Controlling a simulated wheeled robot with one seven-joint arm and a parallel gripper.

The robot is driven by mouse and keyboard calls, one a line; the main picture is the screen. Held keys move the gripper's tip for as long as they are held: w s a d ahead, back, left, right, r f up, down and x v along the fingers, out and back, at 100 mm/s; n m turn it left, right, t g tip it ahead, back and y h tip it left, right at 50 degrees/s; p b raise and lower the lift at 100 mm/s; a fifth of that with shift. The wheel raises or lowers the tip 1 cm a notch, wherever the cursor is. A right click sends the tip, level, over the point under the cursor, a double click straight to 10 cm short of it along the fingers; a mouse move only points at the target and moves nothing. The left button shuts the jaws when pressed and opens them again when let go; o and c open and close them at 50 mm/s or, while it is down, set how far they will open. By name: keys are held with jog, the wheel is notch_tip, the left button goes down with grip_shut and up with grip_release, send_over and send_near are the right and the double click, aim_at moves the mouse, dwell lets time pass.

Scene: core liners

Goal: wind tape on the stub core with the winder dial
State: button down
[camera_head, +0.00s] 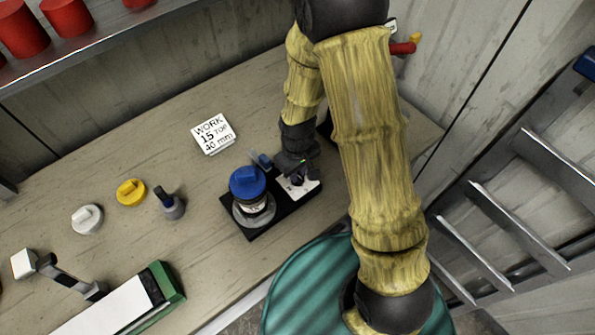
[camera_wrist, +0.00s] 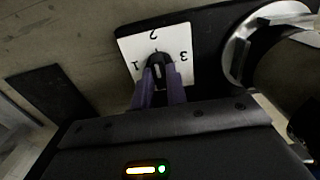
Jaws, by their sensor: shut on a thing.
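The winder is a black base (camera_head: 271,221) on the bench. A grey round holder (camera_head: 240,214) on it carries an upright core (camera_head: 256,207) with a blue cap (camera_head: 248,182). In the wrist view a silver ring (camera_wrist: 237,52) and part of a dark cylinder (camera_wrist: 285,75) show at right. The white dial plate (camera_wrist: 130,51) reads 1, 2, 3, and its black knob (camera_wrist: 155,60) stands below the 2. My gripper (camera_wrist: 159,80) is shut on the knob, its purple fingers at either side. The knob seems to point at 2, but its marker is partly hidden.
A white card (camera_head: 213,134) reads "WORK 15 TOP 40 mm". A yellow cap (camera_head: 131,192), a white cap (camera_head: 87,219) and a small grey piece with a dark stem (camera_head: 170,205) lie left of the winder. A green-ended white box (camera_head: 118,305) lies nearer. Red cylinders (camera_head: 22,30) stand on the upper shelf.

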dwell(0.4)
jog(key=c, duration=1.4)
grip_release()
jog(key=shift+r, duration=0.15)
notch_tip(320, 180, up, 17)
jog(key=shift+b, duration=0.35)
jog(key=s+d+m+t, duration=0.1)
jog(key=s+d+m, duration=0.2)
jog(key=d, duration=0.3)
jog(key=s+d+f+m+t, duration=0.1)
jog(key=s+d+m, duration=0.2)
jog(key=d+m, duration=0.1)
jog(key=shift+d+f+t, duration=0.3)
jog(key=shift+d, duration=0.6)
jog(key=shift+s, duration=0.1)
